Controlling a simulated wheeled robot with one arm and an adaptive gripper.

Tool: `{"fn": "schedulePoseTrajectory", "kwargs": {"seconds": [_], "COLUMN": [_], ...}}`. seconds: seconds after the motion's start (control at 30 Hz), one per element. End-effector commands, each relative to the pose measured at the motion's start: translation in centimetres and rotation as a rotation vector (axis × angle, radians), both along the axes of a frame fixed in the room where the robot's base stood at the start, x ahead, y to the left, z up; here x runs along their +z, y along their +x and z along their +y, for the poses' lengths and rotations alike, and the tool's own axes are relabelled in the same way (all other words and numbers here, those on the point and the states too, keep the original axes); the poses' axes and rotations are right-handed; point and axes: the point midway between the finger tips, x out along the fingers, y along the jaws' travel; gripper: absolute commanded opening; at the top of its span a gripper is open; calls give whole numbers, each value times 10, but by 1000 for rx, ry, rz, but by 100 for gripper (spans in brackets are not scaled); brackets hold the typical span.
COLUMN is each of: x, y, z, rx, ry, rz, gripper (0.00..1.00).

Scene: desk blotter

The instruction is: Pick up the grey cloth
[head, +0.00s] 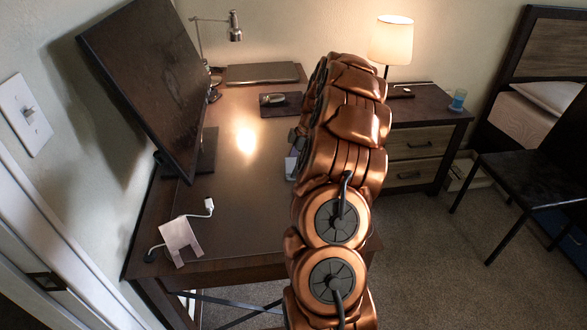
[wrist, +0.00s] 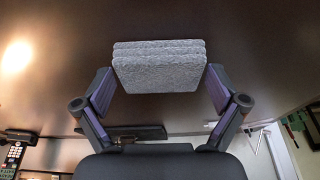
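The grey cloth (wrist: 160,66) is a thick folded stack with a rough texture, lying on the dark desk in the wrist view. My gripper (wrist: 160,82) is open, with one finger to the left of the cloth and the other to the right. The near part of the cloth shows between the fingertips, with a narrow gap on each side and no clear contact. In the head view my copper-coloured arm hides the gripper. A small pale patch at the arm's left edge may be part of the cloth, but I cannot tell.
A monitor (head: 150,75) stands at the desk's left. A white charger with a pinkish holder (head: 181,241) lies near the front. A mouse (head: 273,99) and a closed laptop (head: 262,73) are farther back. A lit lamp (head: 391,41) stands right of my arm. The desk's left-centre is clear.

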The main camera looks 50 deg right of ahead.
Motion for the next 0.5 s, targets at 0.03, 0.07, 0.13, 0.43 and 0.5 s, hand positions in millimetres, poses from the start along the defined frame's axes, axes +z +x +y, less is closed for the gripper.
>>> {"fn": "schedulePoseTrajectory", "kwargs": {"seconds": [0.03,0.07,0.13,0.43,0.5], "x": [0,0,0,0,1], "y": [0,0,0,0,0], "z": [0,0,0,0,0], "rx": [0,0,0,0,0], "ry": [0,0,0,0,0], "rz": [0,0,0,0,0], "gripper": [86,83,76,64,64]}}
